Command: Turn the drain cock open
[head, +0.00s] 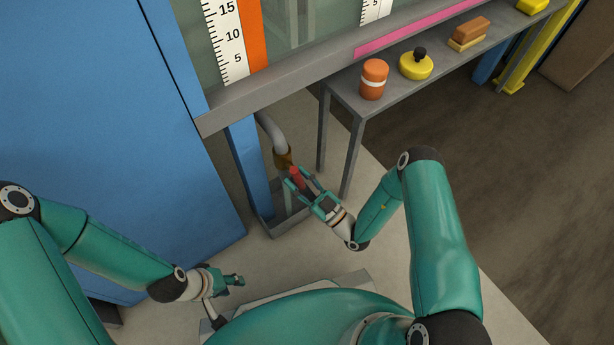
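The drain cock is a brass-coloured body (283,159) on the lower end of a grey bent pipe (270,132) under the flume. Its red handle (297,177) points down and to the right. My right gripper (298,178) is at the handle, with a finger on each side of it. Whether the fingers press on the handle I cannot tell. My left gripper (237,281) hangs low over the floor, apart from the cock, with nothing visible in it. Its finger gap is too small to judge.
A blue cabinet (95,120) stands at the left and a blue leg (249,165) beside the pipe. A grey shelf (405,95) at the right holds an orange jar (374,78), a yellow knobbed object (416,65) and a brush-like block (469,33). A grey tray (270,228) lies below.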

